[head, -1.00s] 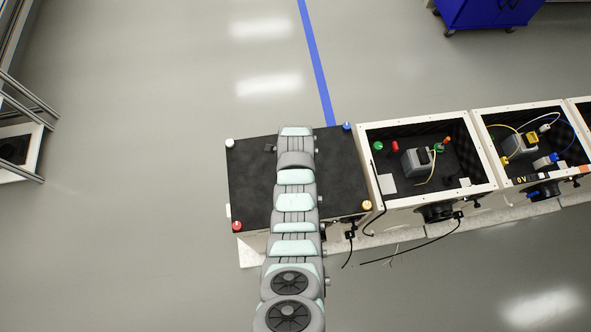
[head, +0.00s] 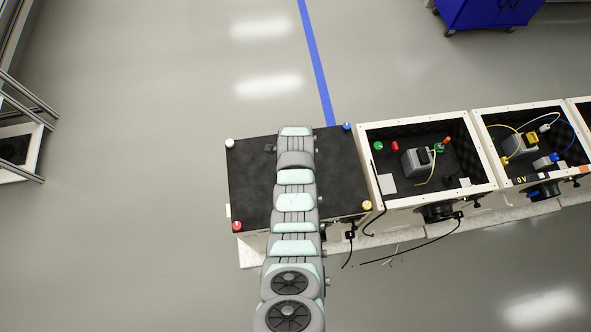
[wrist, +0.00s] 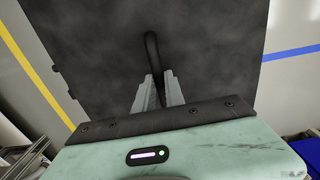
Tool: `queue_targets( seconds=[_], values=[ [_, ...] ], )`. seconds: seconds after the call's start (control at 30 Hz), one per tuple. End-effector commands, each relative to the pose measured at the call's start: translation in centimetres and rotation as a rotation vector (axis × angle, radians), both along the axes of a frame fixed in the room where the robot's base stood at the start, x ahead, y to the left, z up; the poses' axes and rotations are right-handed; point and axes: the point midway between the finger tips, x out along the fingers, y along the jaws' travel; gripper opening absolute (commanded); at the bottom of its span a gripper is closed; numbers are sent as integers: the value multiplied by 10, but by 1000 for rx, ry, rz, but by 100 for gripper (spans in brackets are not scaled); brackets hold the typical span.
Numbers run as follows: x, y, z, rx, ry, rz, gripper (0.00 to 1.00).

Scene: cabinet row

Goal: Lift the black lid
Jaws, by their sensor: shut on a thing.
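The black lid (head: 345,170) is a flat dark panel on the leftmost cabinet, with a coloured knob at each corner. My arm crosses over its middle in the head view and hides part of it. In the wrist view the lid (wrist: 215,50) fills most of the picture, and a dark curved handle (wrist: 151,48) rises from it. My gripper (wrist: 158,85) is shut on the handle, its two grey fingers on either side of it. The head view does not clearly show any gap between lid and cabinet.
Two open cabinets with devices and cables inside, a nearer one (head: 383,210) and a farther one (head: 492,168), stand to the right. A black cable (head: 425,245) hangs in front. A blue cart (head: 485,14) is at the upper right. Floor left of the lid is clear.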

Motion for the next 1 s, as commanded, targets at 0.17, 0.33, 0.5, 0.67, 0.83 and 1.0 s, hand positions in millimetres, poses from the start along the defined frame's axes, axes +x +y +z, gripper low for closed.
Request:
queue_targets(
  seconds=[0.17, 0.33, 0.5, 0.67, 0.83, 1.0],
  values=[
    [1, 0, 2, 0, -1, 0, 0],
    [2, 0, 22, 0, -6, 0, 0],
    [2, 0, 52, 0, -4, -1, 0],
    [2, 0, 77, 0, -6, 0, 0],
    [1, 0, 82, 0, -1, 0, 0],
    [1, 0, 81, -1, -2, 0, 0]
  ],
)
